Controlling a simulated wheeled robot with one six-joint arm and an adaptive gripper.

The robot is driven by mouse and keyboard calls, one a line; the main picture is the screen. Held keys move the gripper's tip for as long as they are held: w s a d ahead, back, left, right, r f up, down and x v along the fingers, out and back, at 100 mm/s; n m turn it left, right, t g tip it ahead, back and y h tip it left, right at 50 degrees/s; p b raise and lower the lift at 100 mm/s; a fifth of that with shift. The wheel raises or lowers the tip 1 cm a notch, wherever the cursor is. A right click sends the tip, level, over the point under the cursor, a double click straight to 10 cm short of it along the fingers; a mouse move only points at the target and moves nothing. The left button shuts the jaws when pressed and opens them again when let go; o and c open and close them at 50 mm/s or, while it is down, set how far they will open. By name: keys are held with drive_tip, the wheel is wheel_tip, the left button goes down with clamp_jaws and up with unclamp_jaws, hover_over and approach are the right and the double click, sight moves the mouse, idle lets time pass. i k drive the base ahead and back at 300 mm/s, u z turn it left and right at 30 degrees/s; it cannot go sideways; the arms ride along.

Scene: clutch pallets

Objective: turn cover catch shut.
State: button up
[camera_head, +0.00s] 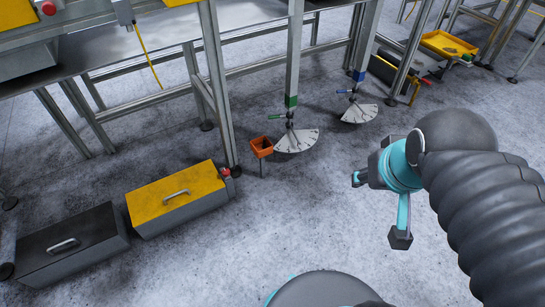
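A box with a yellow cover (175,195) and a metal handle stands on the floor at the left. A small red part (227,172) sits at its right end; I cannot tell whether this is the catch or how it is turned. A dark-covered box (70,242) stands to its left. A green lever (283,115) and a blue lever (346,91) sit on two posts above white fan-shaped plates. My gripper (377,210) is at the right, over bare floor, with its fingers spread apart and nothing between them. It is apart from the boxes and levers.
Metal frame legs (215,90) rise behind the boxes. A yellow tray (448,45) is at the upper right. The floor (290,215) between my arm and the boxes is clear.

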sight(226, 172)
drive_tip(key=z, duration=0.5)
drive_tip(key=i, duration=1.05)
drive_tip(key=u, duration=1.65)
